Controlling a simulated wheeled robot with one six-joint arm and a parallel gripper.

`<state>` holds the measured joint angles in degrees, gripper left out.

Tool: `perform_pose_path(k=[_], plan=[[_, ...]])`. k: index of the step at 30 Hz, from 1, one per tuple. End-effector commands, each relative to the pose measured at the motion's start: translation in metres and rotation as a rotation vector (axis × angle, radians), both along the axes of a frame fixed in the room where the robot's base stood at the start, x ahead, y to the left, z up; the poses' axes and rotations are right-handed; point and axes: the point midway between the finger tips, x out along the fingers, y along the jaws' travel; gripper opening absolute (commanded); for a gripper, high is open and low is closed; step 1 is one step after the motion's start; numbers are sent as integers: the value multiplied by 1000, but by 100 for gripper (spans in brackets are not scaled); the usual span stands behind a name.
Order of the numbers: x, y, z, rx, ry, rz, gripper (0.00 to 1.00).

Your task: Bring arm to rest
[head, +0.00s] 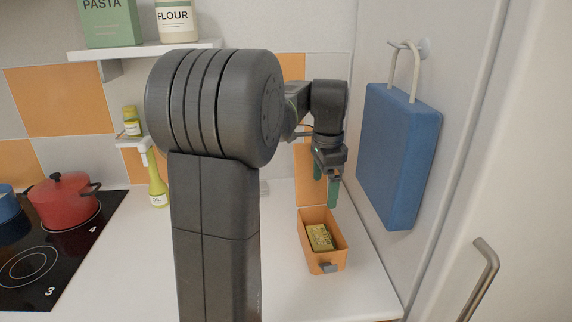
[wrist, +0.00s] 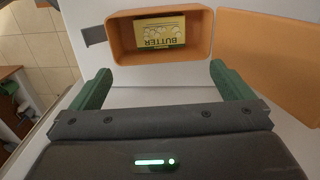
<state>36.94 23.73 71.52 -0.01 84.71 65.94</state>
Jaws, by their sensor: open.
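My gripper (head: 325,186) is open and empty, with green fingers pointing down above the back part of an orange bin. In the wrist view its two fingers (wrist: 162,88) are spread wide with nothing between them. The orange bin (head: 339,259) stands on the white counter near its right side. It also shows in the wrist view (wrist: 206,40). A yellow-green butter pack (head: 319,237) lies inside the bin, and its BUTTER label is readable upside down in the wrist view (wrist: 161,33). My upper arm hides the middle of the counter in the head view.
A blue padded bag (head: 398,155) hangs from a hook on the right wall, close to my gripper. A red pot (head: 63,203) sits on the black cooktop (head: 60,250) at left. A shelf (head: 145,50) holds pasta and flour containers. A yellow-green bottle (head: 157,185) stands on the counter.

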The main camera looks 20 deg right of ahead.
Motion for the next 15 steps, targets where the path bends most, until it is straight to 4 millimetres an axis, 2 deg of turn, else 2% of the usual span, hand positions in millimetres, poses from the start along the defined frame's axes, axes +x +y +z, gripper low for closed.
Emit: perform_pose_path(k=[5,15], plan=[[-1,0,-22,3,2,0,100],[-1,1,-89,4,5,0,100]])
